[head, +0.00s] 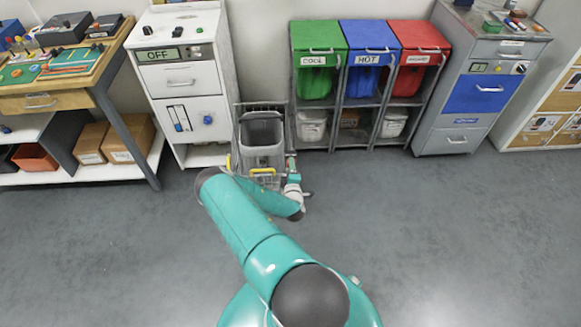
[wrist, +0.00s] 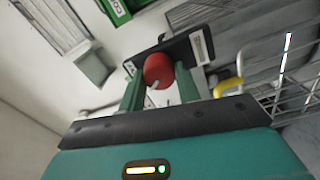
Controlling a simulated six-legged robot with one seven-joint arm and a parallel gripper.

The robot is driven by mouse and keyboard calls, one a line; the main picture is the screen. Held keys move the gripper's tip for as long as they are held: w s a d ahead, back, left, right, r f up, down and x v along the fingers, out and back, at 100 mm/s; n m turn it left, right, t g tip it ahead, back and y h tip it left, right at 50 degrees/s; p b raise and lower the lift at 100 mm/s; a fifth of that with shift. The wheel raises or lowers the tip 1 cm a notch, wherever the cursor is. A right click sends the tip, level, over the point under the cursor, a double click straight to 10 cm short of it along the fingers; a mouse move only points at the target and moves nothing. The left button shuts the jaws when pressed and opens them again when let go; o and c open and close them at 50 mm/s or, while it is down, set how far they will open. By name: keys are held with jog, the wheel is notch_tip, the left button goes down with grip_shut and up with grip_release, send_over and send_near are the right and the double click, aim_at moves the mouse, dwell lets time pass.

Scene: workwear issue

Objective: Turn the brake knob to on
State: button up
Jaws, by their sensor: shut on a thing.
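The red round brake knob (wrist: 158,68) sits on a dark plate (wrist: 186,47) in the wrist view, with a pale mark on its lower edge. White labels lie at two ends of the plate, too small to read. My gripper (wrist: 159,82) has its two green fingers on either side of the knob and is shut on it. In the head view my gripper (head: 292,180) is at the right side of a grey wire cart (head: 240,125); the knob is too small to make out there.
The cart holds a grey bin (head: 262,132) and has a yellow handle (wrist: 228,87) close to my gripper's right. Green, blue and red bins (head: 366,75) stand behind. A white cabinet (head: 183,85) marked OFF stands left. The floor in front is clear.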

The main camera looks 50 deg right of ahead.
jog(key=shift+n, duration=1.2)
jog(key=o, duration=1)
jog(key=v, duration=1.3)
jog(key=shift+s+a, duration=0.25)
jog(key=shift+s, duration=0.05)
